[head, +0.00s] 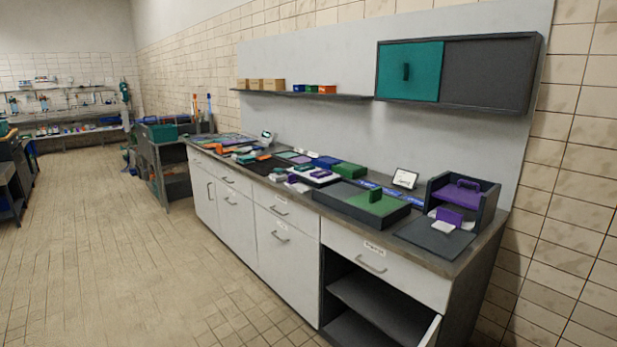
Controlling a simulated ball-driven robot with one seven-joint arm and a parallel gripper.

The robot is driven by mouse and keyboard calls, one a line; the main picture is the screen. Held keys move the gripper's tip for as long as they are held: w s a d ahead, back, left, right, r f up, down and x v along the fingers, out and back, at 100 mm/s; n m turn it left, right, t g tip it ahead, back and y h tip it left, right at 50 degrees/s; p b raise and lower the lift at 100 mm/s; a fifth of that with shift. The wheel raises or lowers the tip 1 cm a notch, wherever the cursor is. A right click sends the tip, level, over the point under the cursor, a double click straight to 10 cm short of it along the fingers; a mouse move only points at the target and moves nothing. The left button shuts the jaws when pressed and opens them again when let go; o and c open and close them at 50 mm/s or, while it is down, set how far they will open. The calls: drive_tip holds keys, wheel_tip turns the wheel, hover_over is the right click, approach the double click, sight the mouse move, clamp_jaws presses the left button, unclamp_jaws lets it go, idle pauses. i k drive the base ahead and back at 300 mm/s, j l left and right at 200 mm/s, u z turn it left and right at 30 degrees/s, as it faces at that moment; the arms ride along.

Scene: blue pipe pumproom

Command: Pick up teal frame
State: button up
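I cannot single out a teal frame with certainty. A small flat piece with a greenish edge (293,157) lies on the counter (318,217) near its middle, too small to tell whether it is a frame. Small teal items (247,158) lie farther left on the same counter, their shapes unclear. My gripper is not in view.
A dark tray with a green handled lid (376,202) and a dark open box with purple parts (460,195) stand on the right. A wall cabinet with a teal sliding door (411,72) hangs above. An open lower compartment (372,305) is front right. The tiled floor (130,250) is clear.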

sight(302, 168)
drive_tip(key=i+j, duration=0.2)
drive_tip(key=j, duration=0.2)
drive_tip(key=i+j, duration=0.2)
drive_tip(key=j, duration=0.15)
drive_tip(key=i+j, duration=0.15)
drive_tip(key=j, duration=0.25)
drive_tip(key=i+j+u, duration=0.1)
drive_tip(key=i+j, duration=0.5)
drive_tip(key=j, duration=0.2)
drive_tip(key=i+j, duration=0.65)
drive_tip(key=j+u, duration=0.05)
drive_tip(key=j, duration=0.1)
